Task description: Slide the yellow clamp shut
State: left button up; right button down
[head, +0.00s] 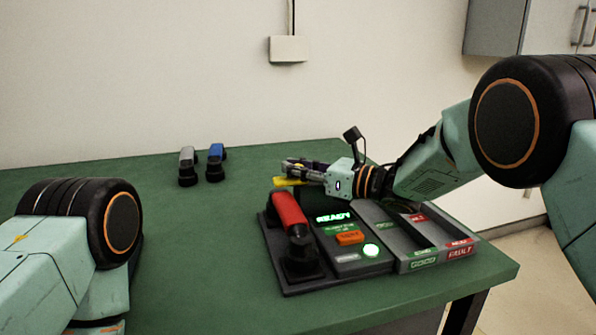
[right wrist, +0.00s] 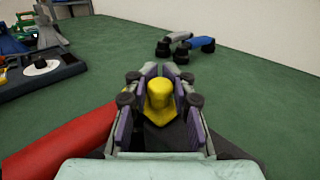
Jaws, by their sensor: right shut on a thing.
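The yellow clamp (head: 286,182) shows at the far end of the dark test station (head: 288,287), just behind the red handset (head: 290,213). In the right wrist view the yellow clamp (right wrist: 160,98) sits between the purple-padded fingers, over a dark part. The gripper hides its sides, and I cannot tell how far it has slid. The red handset lies in the station, and its red body also shows in the right wrist view (right wrist: 60,145). My left gripper is out of view.
Grey (head: 187,167) and blue (head: 215,163) handsets lie behind.

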jog(key=shift+s+a+f, duration=0.15)
jog(key=shift+f, duration=0.2)
jog(key=c, duration=1.6)
grip_release()
jog(key=shift+c, duration=0.2)
jog(key=o, duration=0.3)
jog(key=shift+s+r, duration=0.15)
jog(key=shift+r, duration=0.05)
jog(key=shift+o, duration=0.8)
jog(key=shift+d, duration=0.2)
jog(key=shift+o, duration=0.2)
jog(key=shift+w, duration=0.2)
jog(key=shift+r, duration=0.1)
jog(key=v, duration=1.1)
jog(key=shift+s+d, duration=0.25)
jog(key=shift+d, duration=0.2)
